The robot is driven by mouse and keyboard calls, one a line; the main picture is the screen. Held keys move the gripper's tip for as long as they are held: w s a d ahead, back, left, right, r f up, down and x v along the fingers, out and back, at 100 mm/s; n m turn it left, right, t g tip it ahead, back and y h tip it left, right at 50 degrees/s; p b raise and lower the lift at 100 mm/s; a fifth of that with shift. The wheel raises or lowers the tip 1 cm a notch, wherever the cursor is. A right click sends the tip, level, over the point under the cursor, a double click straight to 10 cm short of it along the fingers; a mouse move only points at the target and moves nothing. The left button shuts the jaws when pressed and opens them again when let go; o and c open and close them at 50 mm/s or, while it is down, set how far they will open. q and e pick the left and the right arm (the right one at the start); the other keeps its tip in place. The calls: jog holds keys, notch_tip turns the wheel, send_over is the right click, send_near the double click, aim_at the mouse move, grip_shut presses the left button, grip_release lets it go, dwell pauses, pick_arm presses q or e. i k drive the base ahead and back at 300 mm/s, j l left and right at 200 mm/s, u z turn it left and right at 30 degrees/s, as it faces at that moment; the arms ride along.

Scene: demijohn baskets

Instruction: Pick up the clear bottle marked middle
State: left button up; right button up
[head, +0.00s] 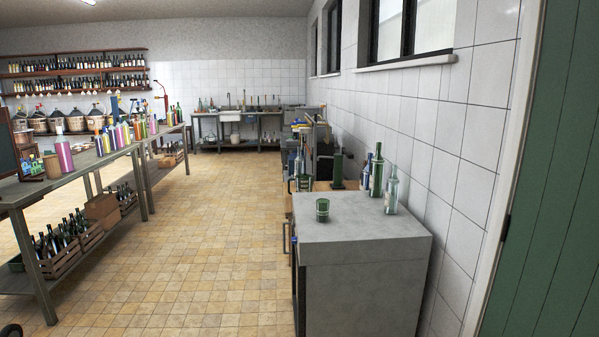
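A clear bottle (391,193) stands upright on the near grey counter (345,237) at the right, close to the tiled wall. Just behind it stands a taller bottle (376,172) with a pale label. Another labelled bottle (365,177) is partly hidden there. The writing on the labels is too small to read, so I cannot tell which bottle is marked middle. Neither of my grippers is in view.
A green glass (322,209) stands on the same counter. A long table (95,160) with colourful bottles and cylinders runs along the left, with bottle crates (87,238) below. The tiled floor (210,240) between is clear. A green door (545,190) is at the right.

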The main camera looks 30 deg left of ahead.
aim_at(298, 160)
jog(key=i+j+u, duration=0.4)
jog(key=j, duration=0.15)
jog(key=i+j+u, duration=0.6)
jog(key=i+u, duration=0.2)
jog(key=i, duration=0.25)
jog(key=i+j+u, duration=0.1)
jog(key=i+u, duration=0.3)
jog(key=i+j+z, duration=0.15)
jog(key=i+z, duration=0.35)
jog(key=i, duration=0.15)
jog(key=i+j+z, duration=1)
jog(key=i, duration=0.1)
